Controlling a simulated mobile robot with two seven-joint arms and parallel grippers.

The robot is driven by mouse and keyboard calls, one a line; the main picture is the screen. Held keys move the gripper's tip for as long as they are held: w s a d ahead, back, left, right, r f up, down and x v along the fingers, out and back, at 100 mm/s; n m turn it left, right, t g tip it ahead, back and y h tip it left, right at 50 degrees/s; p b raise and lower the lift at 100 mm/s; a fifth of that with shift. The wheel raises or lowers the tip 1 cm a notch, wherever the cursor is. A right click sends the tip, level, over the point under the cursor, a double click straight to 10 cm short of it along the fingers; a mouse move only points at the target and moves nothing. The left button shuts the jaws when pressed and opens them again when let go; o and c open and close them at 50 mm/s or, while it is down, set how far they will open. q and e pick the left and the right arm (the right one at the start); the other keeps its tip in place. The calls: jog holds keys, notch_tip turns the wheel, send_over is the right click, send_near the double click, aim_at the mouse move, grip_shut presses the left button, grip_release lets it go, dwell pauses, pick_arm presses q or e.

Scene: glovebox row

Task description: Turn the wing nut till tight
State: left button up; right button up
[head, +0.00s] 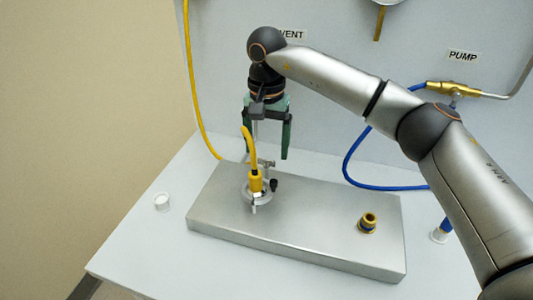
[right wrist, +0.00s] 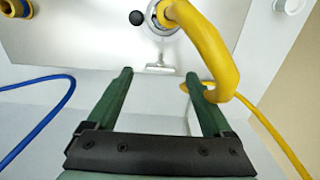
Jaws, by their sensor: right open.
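The wing nut (head: 266,164) is a small grey metal piece on the far side of the clamp ring (head: 258,194), behind the yellow hose fitting (head: 256,182). In the right wrist view the wing nut (right wrist: 155,68) appears as a T-shaped bar, between and beyond the fingertips. My right gripper (head: 267,152), with green fingers, is open and empty, pointing down above the wing nut; the fingers look apart from it. The yellow hose (right wrist: 205,40) rises from the fitting and passes close to one finger in the picture. My left gripper is not in view.
The clamp stands on a steel block (head: 300,225) on a white bench. A black knob (head: 274,185) sits beside the ring. A brass and blue port (head: 368,222) is on the block's right end. A white cap (head: 161,202) lies left. A blue hose (head: 350,165) runs behind.

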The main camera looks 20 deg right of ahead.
aim_at(266, 162)
jog(key=shift+f, duration=1.4)
jog(key=shift+c, duration=0.2)
grip_shut()
